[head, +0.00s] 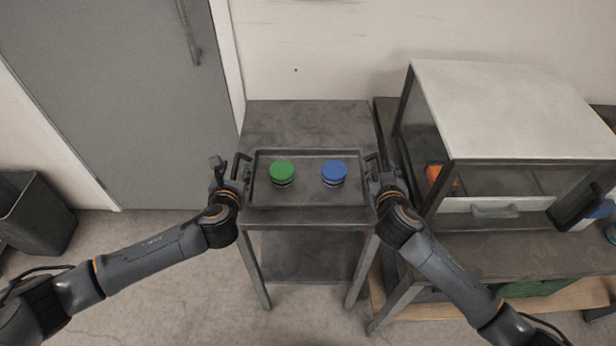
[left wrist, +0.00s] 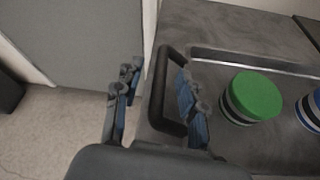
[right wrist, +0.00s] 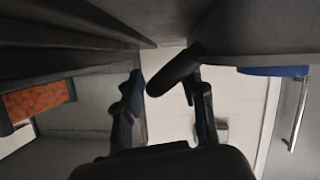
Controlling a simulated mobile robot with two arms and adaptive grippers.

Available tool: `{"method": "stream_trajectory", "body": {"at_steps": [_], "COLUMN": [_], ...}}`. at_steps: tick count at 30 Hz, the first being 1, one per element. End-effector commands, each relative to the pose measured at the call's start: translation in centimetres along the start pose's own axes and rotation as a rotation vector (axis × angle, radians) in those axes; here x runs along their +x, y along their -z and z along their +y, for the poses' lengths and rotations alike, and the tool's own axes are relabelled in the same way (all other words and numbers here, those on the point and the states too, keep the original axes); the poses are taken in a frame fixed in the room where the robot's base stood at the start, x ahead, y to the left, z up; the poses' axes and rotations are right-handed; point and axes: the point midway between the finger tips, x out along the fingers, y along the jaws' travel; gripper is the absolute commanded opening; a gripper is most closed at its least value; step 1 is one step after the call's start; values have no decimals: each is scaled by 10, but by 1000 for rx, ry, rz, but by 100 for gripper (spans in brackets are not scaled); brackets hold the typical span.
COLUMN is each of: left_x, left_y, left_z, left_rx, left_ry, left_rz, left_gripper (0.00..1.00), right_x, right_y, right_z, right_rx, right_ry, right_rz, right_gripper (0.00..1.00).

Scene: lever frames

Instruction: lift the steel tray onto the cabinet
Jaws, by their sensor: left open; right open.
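The dark steel tray (head: 308,200) lies flat on a small dark table. It carries a jar with a green lid (head: 282,170) and a jar with a blue lid (head: 333,172). My left gripper (head: 226,172) is open at the tray's left handle (left wrist: 166,95), which lies between its fingers in the left wrist view. My right gripper (head: 380,172) is open at the right handle. In the right wrist view, the dark end of that handle (right wrist: 174,72) shows between the fingers. The white-topped cabinet (head: 500,105) with a glass side stands right of the table.
The small table (head: 310,115) has a bare strip behind the tray. The cabinet stands on a dark bench (head: 490,255) and holds an orange object (head: 438,178). A grey door (head: 110,90) and a dark bin (head: 35,215) are at left. The cabinet's top looks clear.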

Motion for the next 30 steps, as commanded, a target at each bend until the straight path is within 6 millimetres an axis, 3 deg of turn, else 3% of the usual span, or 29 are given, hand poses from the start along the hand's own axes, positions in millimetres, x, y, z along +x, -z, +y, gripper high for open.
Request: {"method": "stream_trajectory", "body": {"at_steps": [5, 14, 21, 30], "left_x": [12, 14, 13, 13], "left_y": [0, 0, 0, 0], "left_z": [0, 0, 0, 0], "left_rx": [0, -1, -1, -1], "left_ry": [0, 1, 1, 1], "left_rz": [1, 1, 1, 1], "left_gripper": [40, 40, 0, 0], "right_x": [12, 14, 14, 13], "right_y": [0, 0, 0, 0], "right_z": [0, 0, 0, 0], "right_rx": [-1, 0, 0, 0], "right_ry": [-1, 0, 0, 0], "right_rz": [-1, 0, 0, 0], "right_gripper": [40, 40, 0, 0]}}
